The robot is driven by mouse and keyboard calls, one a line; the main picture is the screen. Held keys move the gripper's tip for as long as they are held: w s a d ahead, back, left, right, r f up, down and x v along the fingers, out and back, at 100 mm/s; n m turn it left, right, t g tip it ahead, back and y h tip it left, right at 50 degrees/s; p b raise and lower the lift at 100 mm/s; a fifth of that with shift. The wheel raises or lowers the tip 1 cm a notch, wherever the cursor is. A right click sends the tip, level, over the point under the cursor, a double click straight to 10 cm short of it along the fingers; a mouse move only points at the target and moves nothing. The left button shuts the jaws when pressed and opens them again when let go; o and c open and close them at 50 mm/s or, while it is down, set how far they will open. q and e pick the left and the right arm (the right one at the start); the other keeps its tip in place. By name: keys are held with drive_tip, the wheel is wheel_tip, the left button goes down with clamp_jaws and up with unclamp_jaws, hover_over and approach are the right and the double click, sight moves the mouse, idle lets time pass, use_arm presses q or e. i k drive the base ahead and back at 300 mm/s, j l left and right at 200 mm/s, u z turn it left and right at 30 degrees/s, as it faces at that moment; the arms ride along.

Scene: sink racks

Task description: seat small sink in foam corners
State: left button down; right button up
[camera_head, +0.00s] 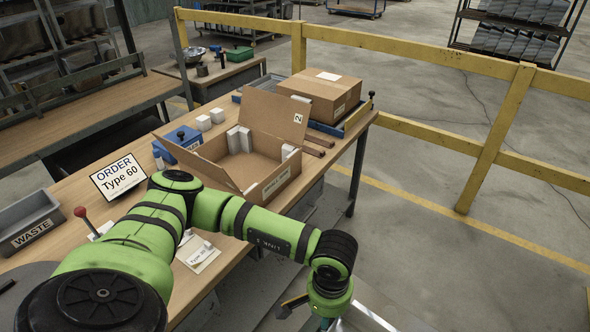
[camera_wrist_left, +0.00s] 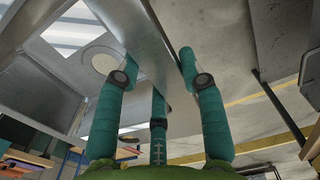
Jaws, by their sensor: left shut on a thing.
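My left gripper (camera_wrist_left: 158,72) has its teal fingers shut on the metal wall of a small steel sink (camera_wrist_left: 60,55). The sink's basin shows a round drain hole (camera_wrist_left: 103,63) in the wrist view. In the head view only a bit of the sink (camera_head: 362,318) shows at the bottom edge, beside my left wrist and off the table's right side. The open cardboard box (camera_head: 268,187) stands on the table with its flaps up. White foam corners (camera_head: 240,139) stand inside it; the near part of its inside is hidden by a flap. My right gripper is not in view.
A closed carton (camera_head: 320,95) stands behind the open box. Two white foam blocks (camera_head: 210,119), a blue box (camera_head: 178,142), an order sign (camera_head: 119,176) and a waste bin (camera_head: 30,222) are also on the table. A yellow railing (camera_head: 430,52) runs behind. The floor at right is clear.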

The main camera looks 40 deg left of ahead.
sight(243, 178)
drive_tip(key=i+u, duration=0.15)
drive_tip(key=i, duration=0.3)
drive_tip(key=i+l+u, duration=0.15)
drive_tip(key=i, duration=0.25)
drive_tip(key=i+l+u, duration=0.15)
drive_tip(key=i, duration=0.25)
drive_tip(key=i+l+u, duration=0.15)
drive_tip(key=i+u, duration=0.15)
drive_tip(key=u, duration=0.2)
drive_tip(key=i+l+u, duration=0.2)
drive_tip(key=u, duration=0.3)
drive_tip(key=i+l+u, duration=0.2)
drive_tip(key=l+u, duration=0.3)
drive_tip(key=i+l+u, duration=0.1)
drive_tip(key=l+u, duration=0.2)
drive_tip(key=u, duration=0.2)
drive_tip(key=l+u, duration=1)
drive_tip(key=j, duration=0.1)
